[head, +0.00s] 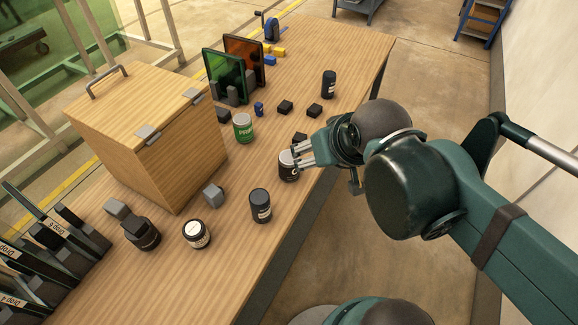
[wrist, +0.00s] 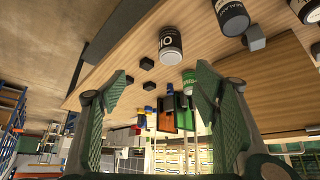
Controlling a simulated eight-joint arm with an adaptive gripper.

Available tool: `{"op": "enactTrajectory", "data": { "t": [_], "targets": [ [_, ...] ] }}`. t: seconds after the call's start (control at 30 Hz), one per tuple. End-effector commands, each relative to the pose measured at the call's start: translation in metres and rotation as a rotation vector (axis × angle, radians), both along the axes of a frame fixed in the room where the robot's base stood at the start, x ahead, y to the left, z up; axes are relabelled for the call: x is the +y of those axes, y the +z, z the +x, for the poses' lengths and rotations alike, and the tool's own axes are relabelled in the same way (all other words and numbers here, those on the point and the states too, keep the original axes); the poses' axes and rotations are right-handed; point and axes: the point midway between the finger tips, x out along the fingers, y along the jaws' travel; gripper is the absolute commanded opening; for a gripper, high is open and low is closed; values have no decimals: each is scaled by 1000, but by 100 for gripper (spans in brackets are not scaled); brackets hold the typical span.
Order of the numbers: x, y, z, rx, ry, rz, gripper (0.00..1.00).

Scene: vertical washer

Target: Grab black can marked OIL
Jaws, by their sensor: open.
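In the head view my gripper (head: 300,156) is at the right edge of the table, right beside a dark can with a white label (head: 288,172), which appears to be the same can. My fingers hide part of that can, and I cannot tell there whether they touch it.
A large wooden box (head: 150,135) stands at left. The table's right edge is close to my gripper.

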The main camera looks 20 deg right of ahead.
Motion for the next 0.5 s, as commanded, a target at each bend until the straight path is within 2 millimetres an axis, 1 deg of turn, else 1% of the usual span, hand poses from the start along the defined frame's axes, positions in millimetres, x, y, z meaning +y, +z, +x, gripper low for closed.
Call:
{"op": "enactTrajectory", "data": {
  "t": [0.27, 0.5],
  "targets": [
    [1, 0, 9, 25, -48, 36, 61],
    [4, -3, 25, 79, -154, 106, 61]
  ]
}}
